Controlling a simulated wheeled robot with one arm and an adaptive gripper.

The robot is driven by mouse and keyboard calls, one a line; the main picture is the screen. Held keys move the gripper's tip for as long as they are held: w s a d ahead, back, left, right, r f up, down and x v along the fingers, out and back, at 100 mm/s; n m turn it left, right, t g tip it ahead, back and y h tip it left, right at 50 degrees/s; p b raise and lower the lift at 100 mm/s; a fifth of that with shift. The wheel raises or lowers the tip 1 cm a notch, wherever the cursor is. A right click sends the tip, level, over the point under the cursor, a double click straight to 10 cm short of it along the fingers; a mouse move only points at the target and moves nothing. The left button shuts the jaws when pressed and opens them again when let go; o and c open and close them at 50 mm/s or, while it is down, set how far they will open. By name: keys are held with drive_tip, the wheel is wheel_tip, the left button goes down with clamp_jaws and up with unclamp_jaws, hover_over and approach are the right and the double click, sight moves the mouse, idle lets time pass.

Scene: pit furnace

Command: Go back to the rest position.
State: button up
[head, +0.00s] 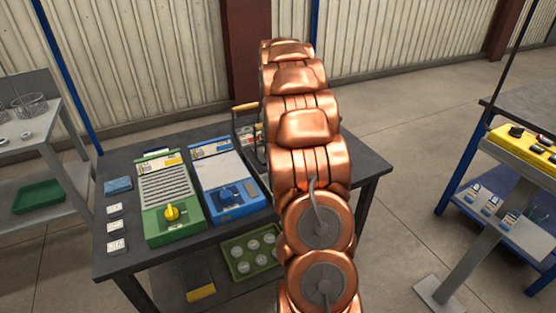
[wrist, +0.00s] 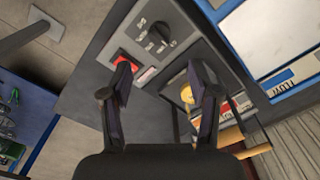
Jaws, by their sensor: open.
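My gripper (wrist: 160,70) is open in the wrist view, its two dark fingers spread apart with nothing held between them. A round yellow thing (wrist: 187,94) shows beside the right finger. I cannot tell how far the fingers are from the panel. In the head view my copper arm stretches over the dark workbench (head: 110,245), and my gripper is hidden behind it.
On the bench are a green unit (head: 165,190) with a yellow knob, a blue unit (head: 225,180) and a wood-handled carrier (head: 246,106). A green tray (head: 236,274) sits on the lower shelf. A shelf rack stands left, a blue cart right.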

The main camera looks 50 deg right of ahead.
drive_tip(key=shift+r, duration=0.6)
drive_tip(key=s+a+r+n+p, duration=0.1)
drive_tip(key=s+a+r+n, duration=0.15)
drive_tip(key=a, duration=0.55)
drive_tip(key=s+a+r+n+p, duration=0.1)
drive_tip(key=s+a+r, duration=0.3)
drive_tip(key=a, duration=0.4)
drive_tip(key=s+a+r+n+p, duration=0.2)
drive_tip(key=s+a+r, duration=0.1)
drive_tip(key=a, duration=0.4)
drive_tip(key=s+a+n+g+p, duration=0.1)
drive_tip(key=s+a+n, duration=0.2)
drive_tip(key=s+a, duration=0.4)
drive_tip(key=s+a+n+p, duration=0.1)
drive_tip(key=s+a+n, duration=0.3)
drive_tip(key=s, duration=1)
drive_tip(key=a, duration=0.3)
drive_tip(key=shift+a+g+p, duration=0.3)
drive_tip(key=shift+g+p, duration=0.1)
